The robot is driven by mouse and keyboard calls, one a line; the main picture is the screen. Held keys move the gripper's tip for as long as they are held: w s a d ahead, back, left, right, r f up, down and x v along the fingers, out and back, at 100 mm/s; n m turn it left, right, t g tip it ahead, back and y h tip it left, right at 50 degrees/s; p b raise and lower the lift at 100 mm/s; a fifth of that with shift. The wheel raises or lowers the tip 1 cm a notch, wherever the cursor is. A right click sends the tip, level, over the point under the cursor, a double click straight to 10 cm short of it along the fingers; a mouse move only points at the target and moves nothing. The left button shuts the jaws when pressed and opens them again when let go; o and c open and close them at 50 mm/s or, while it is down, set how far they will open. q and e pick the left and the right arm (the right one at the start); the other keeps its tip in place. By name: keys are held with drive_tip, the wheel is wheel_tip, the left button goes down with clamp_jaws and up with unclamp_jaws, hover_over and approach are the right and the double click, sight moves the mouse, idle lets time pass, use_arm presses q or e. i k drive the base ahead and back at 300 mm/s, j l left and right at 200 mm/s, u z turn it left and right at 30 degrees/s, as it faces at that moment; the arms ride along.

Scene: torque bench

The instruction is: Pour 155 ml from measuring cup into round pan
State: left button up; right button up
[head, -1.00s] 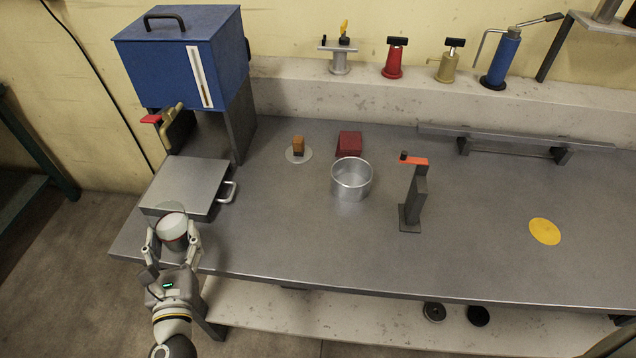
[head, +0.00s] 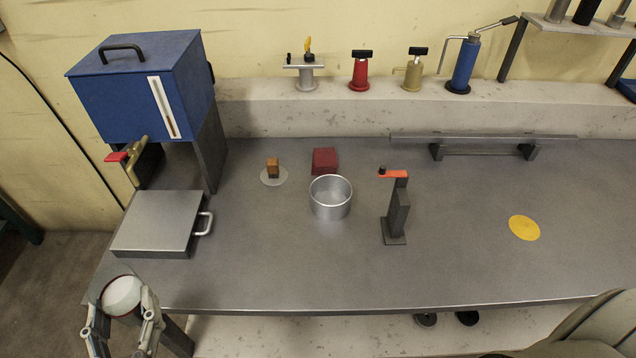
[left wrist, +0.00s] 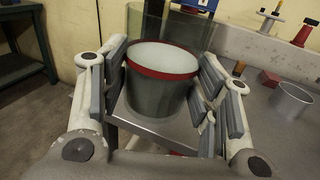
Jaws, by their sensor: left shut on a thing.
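The measuring cup (head: 122,293) is clear, with pale contents and a red band near their top. It is at the lower left of the head view, by the bench's front-left corner, and looks upright. My left gripper (head: 122,318) is shut on its sides. The left wrist view shows the cup (left wrist: 160,88) between the fingers, its clear wall rising above the red band. I cannot read any scale. The round pan (head: 330,198) is an open silver pan on the bench, well right of the cup and farther back; it looks empty. My right gripper is out of view.
A square metal plate with a handle (head: 158,224) lies beneath the blue tank dispenser (head: 145,90). A post with an orange top (head: 397,210) stands right of the pan. A red block (head: 324,160) and a brown block (head: 273,167) are behind it. The front middle is clear.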

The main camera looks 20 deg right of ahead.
sight(331, 195)
drive_tip(key=i+j+z, duration=0.35)
drive_tip(key=l+z, duration=0.1)
drive_tip(key=z, duration=0.3)
drive_tip(key=i+l+z, duration=0.1)
drive_tip(key=z, duration=0.35)
drive_tip(key=i+l, duration=0.2)
drive_tip(key=l, duration=0.15)
